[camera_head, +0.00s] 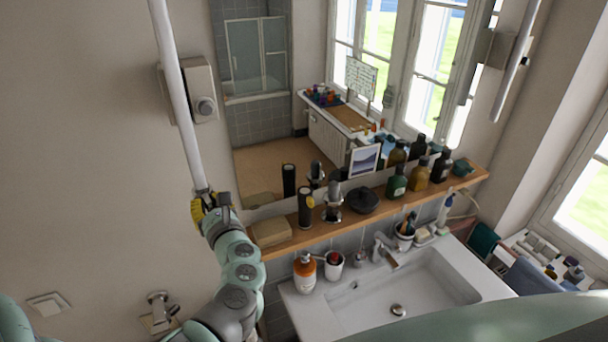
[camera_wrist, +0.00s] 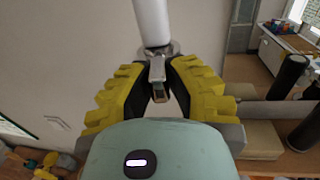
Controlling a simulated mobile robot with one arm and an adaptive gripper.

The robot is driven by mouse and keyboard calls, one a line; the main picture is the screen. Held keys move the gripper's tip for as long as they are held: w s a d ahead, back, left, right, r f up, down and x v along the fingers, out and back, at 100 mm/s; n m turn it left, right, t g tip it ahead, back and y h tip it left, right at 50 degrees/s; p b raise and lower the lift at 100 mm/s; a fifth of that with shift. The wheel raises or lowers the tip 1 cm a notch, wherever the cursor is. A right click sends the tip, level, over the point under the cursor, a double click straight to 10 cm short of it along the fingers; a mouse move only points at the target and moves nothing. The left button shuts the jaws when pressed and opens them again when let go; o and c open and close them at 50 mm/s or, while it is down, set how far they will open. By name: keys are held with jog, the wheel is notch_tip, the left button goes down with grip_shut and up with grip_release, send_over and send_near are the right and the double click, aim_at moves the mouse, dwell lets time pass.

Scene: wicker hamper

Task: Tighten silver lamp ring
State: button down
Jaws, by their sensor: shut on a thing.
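A long white tube lamp (camera_head: 178,95) runs down the wall left of the mirror. The silver lamp ring (camera_wrist: 157,52) is at the tube's lower end, with a narrow silver piece below it. My gripper (camera_head: 204,203) is at this lower end. In the wrist view its yellow fingers with black pads (camera_wrist: 160,72) are on both sides of the silver fitting, shut on it. The pads hide part of the ring, and I cannot tell how tight it sits. In the wrist view the white tube (camera_wrist: 151,20) rises straight from the ring.
A wooden shelf (camera_head: 290,240) right of my gripper holds a tan box (camera_head: 271,232), a black cylinder (camera_head: 305,208) and several bottles. The mirror (camera_head: 270,130) is close on the right. A wall box with a knob (camera_head: 198,85) is beside the tube. A sink (camera_head: 400,297) stands below.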

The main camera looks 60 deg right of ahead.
jog(key=shift+f, duration=0.1)
jog(key=shift+s+d+n+t+y+b, duration=0.1)
jog(key=shift+d+n+t+y+b, duration=0.3)
jog(key=shift+n+y+b, duration=0.45)
jog(key=shift+d+n+t+y+b, duration=0.3)
jog(key=shift+n+y, duration=0.4)
jog(key=shift+y, duration=0.55)
jog(key=shift+d+n+y+b, duration=0.1)
jog(key=shift+n+y+b, duration=0.45)
jog(key=shift+y, duration=0.65)
jog(key=c, duration=0.9)
grip_release()
jog(key=shift+c, duration=0.2)
jog(key=shift+s, duration=0.1)
